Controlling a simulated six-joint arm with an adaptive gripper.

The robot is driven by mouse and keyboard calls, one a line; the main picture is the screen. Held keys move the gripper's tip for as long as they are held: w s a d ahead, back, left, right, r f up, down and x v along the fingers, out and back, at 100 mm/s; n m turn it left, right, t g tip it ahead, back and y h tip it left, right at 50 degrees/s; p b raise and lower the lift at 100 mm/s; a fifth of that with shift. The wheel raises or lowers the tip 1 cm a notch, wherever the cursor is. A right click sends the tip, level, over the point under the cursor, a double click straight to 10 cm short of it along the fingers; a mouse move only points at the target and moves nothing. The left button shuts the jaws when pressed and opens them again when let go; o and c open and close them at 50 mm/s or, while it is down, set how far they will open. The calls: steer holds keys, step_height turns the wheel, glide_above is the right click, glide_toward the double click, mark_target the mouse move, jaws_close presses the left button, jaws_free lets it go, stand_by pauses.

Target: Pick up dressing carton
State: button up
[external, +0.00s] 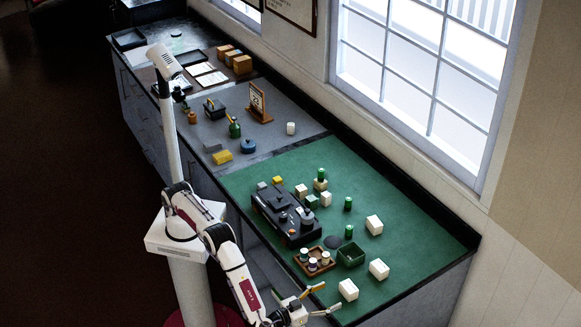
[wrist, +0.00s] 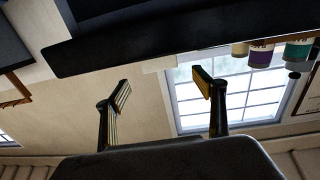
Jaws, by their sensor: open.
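Three larger white cartons stand on the green mat: one near the front edge (external: 348,289), one to its right (external: 378,269) and one further back (external: 374,225). No label is readable, so I cannot tell which is the dressing carton. My gripper (external: 329,297) is open and empty by the counter's front edge, with its fingers toward the nearest white carton and apparently just short of it. In the wrist view its two fingers (wrist: 162,88) are spread with nothing between them. No white carton shows clearly there.
A brown tray of small bottles (external: 315,262), a green bin (external: 351,254) and a black machine (external: 284,213) stand left of and behind the cartons. Small green bottles and blocks are further back. The wrist view shows the window (wrist: 245,95), a dark edge and several bottles at top right.

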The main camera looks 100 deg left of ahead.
mark_target(344, 288)
steer(key=shift+x, duration=1.3)
steer(key=shift+x, duration=2.65)
steer(key=shift+r, duration=0.15)
steer(key=c, duration=1.1)
